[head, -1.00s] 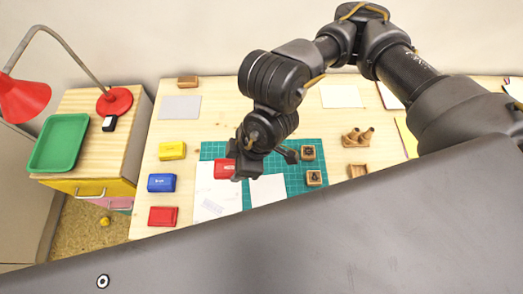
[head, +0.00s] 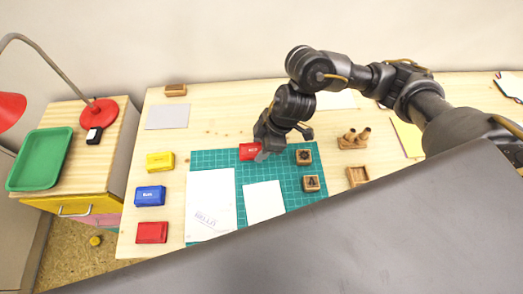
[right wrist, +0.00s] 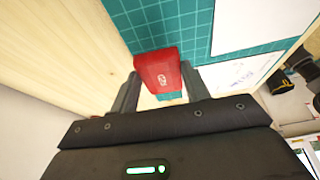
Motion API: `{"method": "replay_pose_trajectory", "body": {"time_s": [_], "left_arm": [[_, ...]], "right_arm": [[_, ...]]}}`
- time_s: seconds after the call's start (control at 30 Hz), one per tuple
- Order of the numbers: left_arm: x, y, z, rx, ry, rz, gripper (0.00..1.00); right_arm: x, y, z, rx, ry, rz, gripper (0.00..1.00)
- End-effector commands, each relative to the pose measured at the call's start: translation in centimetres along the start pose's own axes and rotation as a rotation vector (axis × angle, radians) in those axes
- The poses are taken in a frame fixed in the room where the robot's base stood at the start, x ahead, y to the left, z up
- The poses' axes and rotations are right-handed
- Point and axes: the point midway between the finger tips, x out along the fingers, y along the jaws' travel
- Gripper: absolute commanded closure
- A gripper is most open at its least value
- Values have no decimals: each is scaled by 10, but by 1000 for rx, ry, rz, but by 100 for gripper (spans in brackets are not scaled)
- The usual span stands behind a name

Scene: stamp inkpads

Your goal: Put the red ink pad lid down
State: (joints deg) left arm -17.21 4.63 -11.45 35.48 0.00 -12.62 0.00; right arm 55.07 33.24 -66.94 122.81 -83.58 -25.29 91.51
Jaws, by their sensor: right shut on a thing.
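The red ink pad lid (head: 249,152), with pale lettering, is at the back edge of the green cutting mat. My right gripper (head: 262,154) is shut on it, coming from above. In the right wrist view the lid (right wrist: 158,72) sits between the two fingers (right wrist: 160,90), with the mat behind it. I cannot tell whether the lid touches the mat or hangs just above it. A red ink pad (head: 152,232) lies on the table, left of the mat. My left gripper is not in view.
The cutting mat (head: 290,208) bears two papers and two wooden stamps (head: 304,157). A blue pad (head: 150,196) and a yellow pad (head: 160,161) lie left of it. A stamp holder (head: 354,141) and small wooden box (head: 357,175) stand right. Bare table lies behind the mat.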

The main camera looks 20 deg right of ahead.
Motion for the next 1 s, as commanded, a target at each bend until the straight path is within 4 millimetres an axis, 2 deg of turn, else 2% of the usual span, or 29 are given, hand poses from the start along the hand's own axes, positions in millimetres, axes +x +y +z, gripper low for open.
{"method": "replay_pose_trajectory", "body": {"time_s": [0.07,0.17,0.33,0.77,0.8,0.93,1.0], "left_arm": [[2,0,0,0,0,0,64],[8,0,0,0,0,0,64],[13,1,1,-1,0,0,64],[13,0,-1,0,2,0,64],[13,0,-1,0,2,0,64],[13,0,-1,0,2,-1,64],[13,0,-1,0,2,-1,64]], "right_arm": [[2,1,2,2,-1,0,75],[13,7,13,7,-2,-2,75],[33,6,19,3,-1,-2,75],[38,6,21,1,-1,-1,75],[37,6,21,0,-1,-1,50],[37,6,21,0,-1,0,33],[37,6,21,0,-1,0,32]]}}
